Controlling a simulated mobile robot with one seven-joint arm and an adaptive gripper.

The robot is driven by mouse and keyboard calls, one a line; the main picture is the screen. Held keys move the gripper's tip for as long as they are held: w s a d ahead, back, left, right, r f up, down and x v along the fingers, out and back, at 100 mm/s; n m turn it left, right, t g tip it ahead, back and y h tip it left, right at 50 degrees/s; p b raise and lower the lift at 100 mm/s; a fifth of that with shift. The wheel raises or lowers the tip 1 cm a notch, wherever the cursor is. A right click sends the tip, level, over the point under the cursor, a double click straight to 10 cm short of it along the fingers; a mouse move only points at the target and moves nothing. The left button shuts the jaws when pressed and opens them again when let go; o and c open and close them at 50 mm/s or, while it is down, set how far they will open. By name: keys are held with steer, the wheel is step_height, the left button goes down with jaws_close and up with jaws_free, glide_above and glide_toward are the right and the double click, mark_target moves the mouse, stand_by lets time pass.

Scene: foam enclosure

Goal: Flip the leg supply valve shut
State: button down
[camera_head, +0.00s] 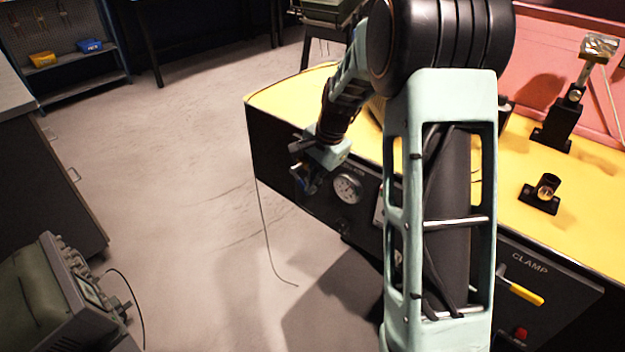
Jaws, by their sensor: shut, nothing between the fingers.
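My gripper (306,181) is small in view at the left end of the bench's dark front panel (272,160), left of a round white gauge (348,189). Its fingers are shut and empty. I cannot make out the leg supply valve; that part of the panel is partly hidden by my gripper and arm. I cannot tell whether the fingers touch anything on the panel. A yellow lever (525,294) sits under the word CLAMP on the right part of the panel.
The yellow bench top (535,235) carries a dark clamp post (560,125) and a small dark bracket (543,194). A red button (520,333) is below the lever. Floor left of the bench is clear except for a thin cable (268,240). An instrument (50,300) stands at lower left.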

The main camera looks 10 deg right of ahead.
steer(key=shift+x, duration=1.4)
steer(key=shift+w+a, duration=0.1)
